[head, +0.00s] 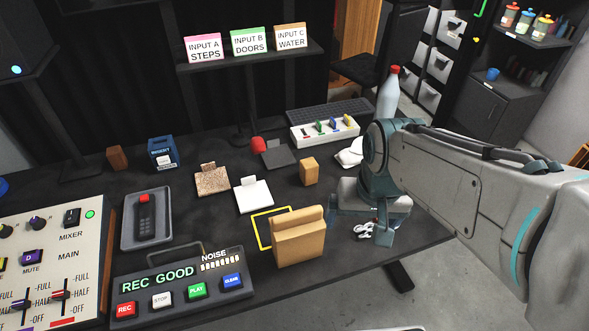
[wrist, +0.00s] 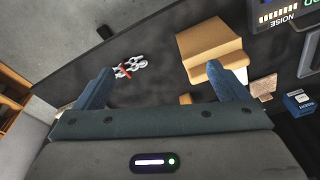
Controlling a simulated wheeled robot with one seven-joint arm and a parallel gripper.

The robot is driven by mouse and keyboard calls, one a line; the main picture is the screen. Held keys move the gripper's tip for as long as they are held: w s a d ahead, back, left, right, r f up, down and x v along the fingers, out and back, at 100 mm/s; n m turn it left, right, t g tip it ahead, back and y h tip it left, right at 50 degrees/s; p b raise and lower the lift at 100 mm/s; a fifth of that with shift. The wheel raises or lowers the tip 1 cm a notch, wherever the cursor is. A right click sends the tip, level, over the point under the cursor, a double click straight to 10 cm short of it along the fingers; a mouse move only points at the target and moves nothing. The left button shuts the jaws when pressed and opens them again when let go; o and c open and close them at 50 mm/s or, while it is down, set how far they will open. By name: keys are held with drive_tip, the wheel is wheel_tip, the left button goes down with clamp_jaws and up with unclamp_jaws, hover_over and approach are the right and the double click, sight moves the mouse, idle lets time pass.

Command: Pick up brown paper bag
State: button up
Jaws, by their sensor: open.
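The brown paper bag (head: 299,240) stands upright on the dark table near its front edge, with its top folded over. It overlaps a yellow outlined square (head: 262,228) on the table. In the wrist view the bag (wrist: 208,50) is beyond the right fingertip. My gripper (head: 372,222) is to the right of the bag in the head view, over the table. Its fingers are apart and empty, as the wrist view (wrist: 168,80) also shows. The bag is not between the fingers.
A small white and red item (head: 364,230) lies beside my gripper. A small tan block (head: 309,171), a white card (head: 253,195) and a brown textured piece (head: 212,181) are behind the bag. A recording panel (head: 180,288) is left of it. A bottle (head: 388,95) stands behind my arm.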

wheel_tip(320, 180, up, 3)
drive_tip(key=w+a+m+p, duration=0.1)
drive_tip(key=w, duration=0.1)
drive_tip(key=m+g+h, duration=0.1)
drive_tip(key=m, duration=1.1)
hover_over(298, 223)
wheel_tip(298, 223, down, 5)
drive_tip(key=shift+w+a+f+h, duration=0.15)
drive_tip(key=shift+w+a+f, duration=0.05)
drive_tip(key=shift+w+a, duration=0.2)
drive_tip(key=shift+w+a+f+h, duration=0.15)
drive_tip(key=shift+w+a, duration=0.1)
drive_tip(key=shift+a, duration=0.2)
drive_tip(key=shift+m, duration=0.3)
drive_tip(key=f, duration=0.5)
drive_tip(key=d+f, duration=0.1)
drive_tip(key=f, duration=0.2)
drive_tip(key=shift+w+f, duration=0.15)
drive_tip(key=shift+s+d+f+p, duration=0.1)
drive_tip(key=shift+d+f+p, duration=0.1)
drive_tip(key=shift+f, duration=0.65)
drive_tip(key=shift+s+d+f+p, duration=0.1)
drive_tip(key=shift+f+p, duration=0.1)
drive_tip(key=shift+f, duration=0.7)
drive_tip(key=shift+d+f+p, duration=0.1)
drive_tip(key=shift+f+p, duration=0.1)
drive_tip(key=shift+f, duration=0.65)
drive_tip(key=c, duration=1.3)
